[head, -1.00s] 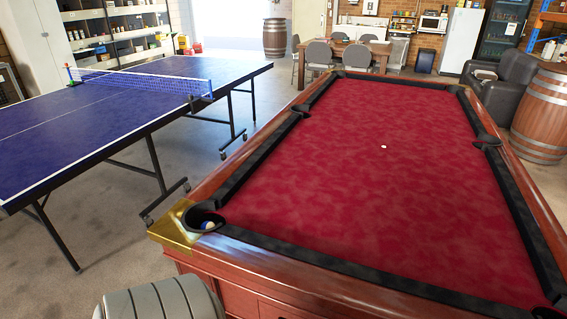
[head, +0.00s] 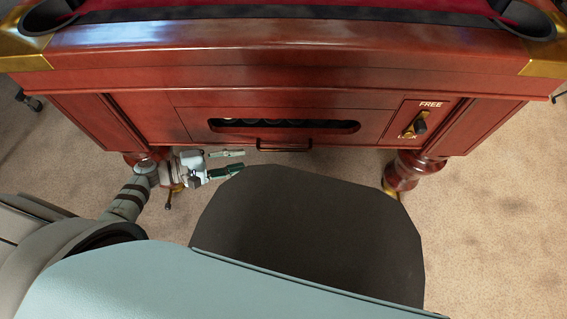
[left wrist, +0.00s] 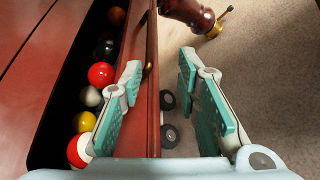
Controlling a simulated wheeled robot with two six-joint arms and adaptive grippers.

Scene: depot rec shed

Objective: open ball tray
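The ball tray (head: 330,140) is a wooden front in the end of the pool table, with a long dark slot. Balls show dimly in the slot. Its dark bar handle (head: 283,148) is on the lower edge. My left gripper (head: 242,161) is open and empty, just left of the handle and slightly below it, fingers pointing right. In the left wrist view several balls (left wrist: 101,75) lie in the dark slot at left. The gripper's fingers (left wrist: 160,66) stand apart there, with the handle (left wrist: 148,76) ahead near the left finger; contact is not clear. My right gripper is not in view.
A FREE/LOCK knob (head: 417,126) is on the panel right of the tray. Turned table legs stand at left and right; the right leg (head: 403,172) is clearer. Bare floor (head: 500,210) lies at right. My own body covers the lower middle.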

